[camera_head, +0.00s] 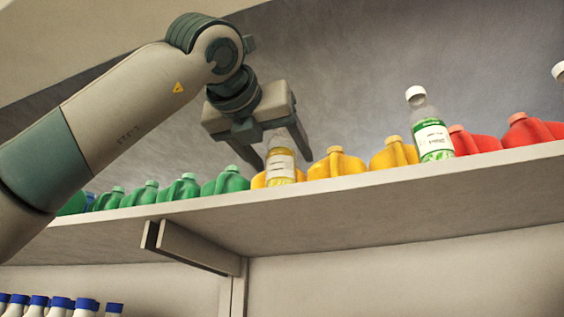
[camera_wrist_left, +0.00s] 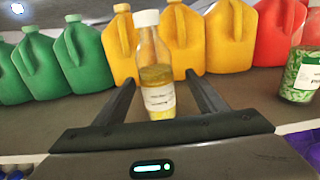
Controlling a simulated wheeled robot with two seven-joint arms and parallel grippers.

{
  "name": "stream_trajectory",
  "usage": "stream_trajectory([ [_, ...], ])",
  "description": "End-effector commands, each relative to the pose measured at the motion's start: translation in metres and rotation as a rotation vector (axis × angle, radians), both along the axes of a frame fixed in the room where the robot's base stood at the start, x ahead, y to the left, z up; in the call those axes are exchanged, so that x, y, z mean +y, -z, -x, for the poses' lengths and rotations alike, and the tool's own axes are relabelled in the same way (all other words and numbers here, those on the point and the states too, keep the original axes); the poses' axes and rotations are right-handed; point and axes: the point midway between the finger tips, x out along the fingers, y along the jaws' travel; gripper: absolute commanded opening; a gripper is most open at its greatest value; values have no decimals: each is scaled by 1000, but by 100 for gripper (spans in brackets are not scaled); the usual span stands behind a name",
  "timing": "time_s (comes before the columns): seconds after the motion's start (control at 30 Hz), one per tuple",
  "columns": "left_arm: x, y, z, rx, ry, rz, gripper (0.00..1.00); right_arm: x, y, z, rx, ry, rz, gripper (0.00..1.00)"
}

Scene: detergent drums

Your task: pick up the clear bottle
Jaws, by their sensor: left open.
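A clear bottle (camera_head: 281,163) with a white label and yellow contents stands upright near the shelf's front edge. In the left wrist view the same bottle (camera_wrist_left: 156,75) shows its white cap and stands between my left fingers. My left gripper (camera_head: 280,156) is open, with one finger on each side of this bottle; I see gaps and no grip. A second clear bottle (camera_head: 431,130), with a white cap, a green and white label and green contents, stands farther right. It shows partly at the right edge of the left wrist view (camera_wrist_left: 301,74). My right gripper is not seen.
The shelf (camera_head: 400,195) carries a row of green jugs (camera_head: 182,187), yellow jugs (camera_head: 337,164) and red jugs (camera_head: 528,131) behind the bottles. A white cap (camera_head: 559,70) shows at the right edge. Blue-capped bottles (camera_head: 60,303) stand below left.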

Motion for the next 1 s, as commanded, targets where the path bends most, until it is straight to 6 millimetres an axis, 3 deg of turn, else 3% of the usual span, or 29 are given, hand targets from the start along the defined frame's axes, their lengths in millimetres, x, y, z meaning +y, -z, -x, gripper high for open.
stream_trajectory([
  [0.2, -6, 0, -17, 1, 0, -1, 65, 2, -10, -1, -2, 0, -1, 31],
  [0.63, -6, -1, -20, 0, 0, -1, 65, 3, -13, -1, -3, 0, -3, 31],
  [1.0, -13, -3, -53, 2, 0, -2, 65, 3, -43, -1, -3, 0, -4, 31],
])
